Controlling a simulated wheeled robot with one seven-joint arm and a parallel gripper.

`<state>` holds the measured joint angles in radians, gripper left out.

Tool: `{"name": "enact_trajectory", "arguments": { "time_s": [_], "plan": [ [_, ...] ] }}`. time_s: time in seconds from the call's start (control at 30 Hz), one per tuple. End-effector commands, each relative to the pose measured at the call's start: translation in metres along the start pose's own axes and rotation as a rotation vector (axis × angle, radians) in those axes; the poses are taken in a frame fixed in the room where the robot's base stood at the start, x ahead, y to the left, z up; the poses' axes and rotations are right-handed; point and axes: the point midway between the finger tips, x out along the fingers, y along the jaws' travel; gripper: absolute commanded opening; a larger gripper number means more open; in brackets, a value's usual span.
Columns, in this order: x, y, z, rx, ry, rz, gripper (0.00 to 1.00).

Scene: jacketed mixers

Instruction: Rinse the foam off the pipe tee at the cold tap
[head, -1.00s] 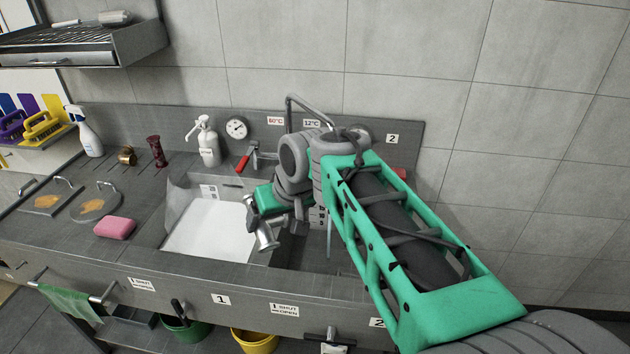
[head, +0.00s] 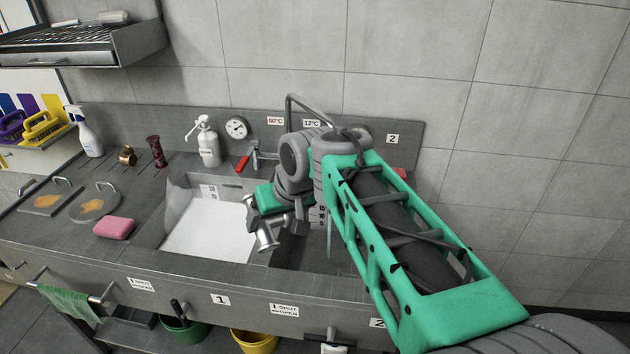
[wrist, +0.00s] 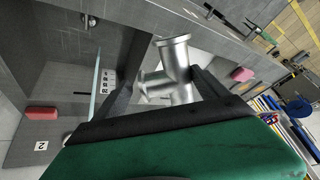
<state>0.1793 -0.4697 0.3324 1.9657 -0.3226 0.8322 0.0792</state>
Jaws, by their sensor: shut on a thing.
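The pipe tee (head: 264,234) is shiny metal with flanged ends. My gripper (head: 274,222) is shut on it and holds it tilted, in front of the divider between the two basins. In the wrist view the tee (wrist: 176,72) sits between both dark fingers; I make out no clear foam on it. A thin pale water stream (head: 329,238) falls into the right basin, to the right of the tee and apart from it. The stream also shows in the wrist view (wrist: 97,85). The grey spout pipe (head: 290,103) rises by the 12°C label (head: 312,123); my arm hides its lower part.
The left basin holds a flat white surface (head: 208,230). A red-handled tap (head: 245,162) and soap dispenser (head: 207,143) stand behind it. A pink sponge (head: 114,228) lies left on the counter. The counter's front edge (head: 200,278) runs below the basins.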

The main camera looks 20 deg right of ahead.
Motion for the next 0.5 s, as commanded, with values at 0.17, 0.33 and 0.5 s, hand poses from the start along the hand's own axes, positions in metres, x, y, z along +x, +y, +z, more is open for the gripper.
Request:
{"name": "enact_trajectory", "arguments": {
  "time_s": [0.17, 0.33, 0.5],
  "plan": [
    [-0.0008, -0.0005, -0.0021, 0.000, 0.004, 0.000, 0.14],
    [-0.0020, 0.0010, 0.0003, 0.001, 0.004, 0.001, 0.14],
    [-0.0058, 0.0037, 0.0056, 0.000, 0.006, 0.001, 0.14]
  ]
}}
